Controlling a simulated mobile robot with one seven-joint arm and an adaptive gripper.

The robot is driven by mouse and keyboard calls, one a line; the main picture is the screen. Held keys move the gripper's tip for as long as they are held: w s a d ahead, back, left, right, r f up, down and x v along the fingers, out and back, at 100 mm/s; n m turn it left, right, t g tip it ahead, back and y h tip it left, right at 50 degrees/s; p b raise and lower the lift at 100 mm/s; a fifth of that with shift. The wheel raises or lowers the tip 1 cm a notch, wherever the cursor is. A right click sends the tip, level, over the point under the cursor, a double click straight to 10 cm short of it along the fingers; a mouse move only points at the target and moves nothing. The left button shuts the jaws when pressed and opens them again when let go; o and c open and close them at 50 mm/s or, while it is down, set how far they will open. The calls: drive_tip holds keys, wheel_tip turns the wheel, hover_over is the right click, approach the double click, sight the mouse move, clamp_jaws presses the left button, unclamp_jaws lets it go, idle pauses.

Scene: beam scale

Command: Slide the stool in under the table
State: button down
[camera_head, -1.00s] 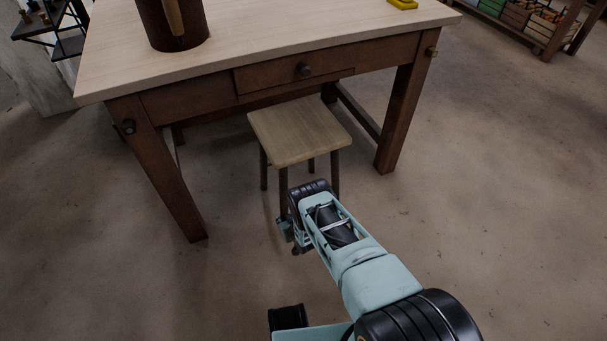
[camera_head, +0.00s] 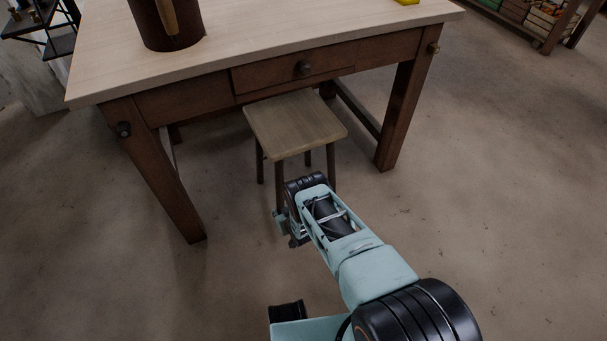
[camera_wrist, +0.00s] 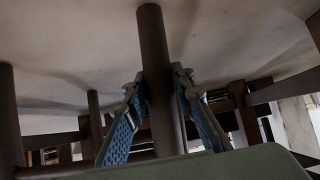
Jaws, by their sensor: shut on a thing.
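The stool (camera_head: 295,125) has a pale square wooden seat and dark legs. It stands upright on the floor at the front of the table (camera_head: 115,78), with its back edge close below the drawer front and most of the seat outside. My gripper (camera_head: 283,222) is low down at the stool's near side. In the wrist view, both blue padded fingers of my gripper (camera_wrist: 160,100) are shut around one dark round leg of the stool (camera_wrist: 154,50). My wrist and forearm hide part of the near legs in the head view.
A dark brown jug (camera_head: 160,22) and a yellow object (camera_head: 405,2) stand on the tabletop. The table's front legs (camera_head: 170,190) stand to either side of the stool, with room between. Open floor lies around; shelves with crates (camera_head: 548,20) are far right.

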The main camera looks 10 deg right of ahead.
drive_tip(key=shift+w+r, duration=0.25)
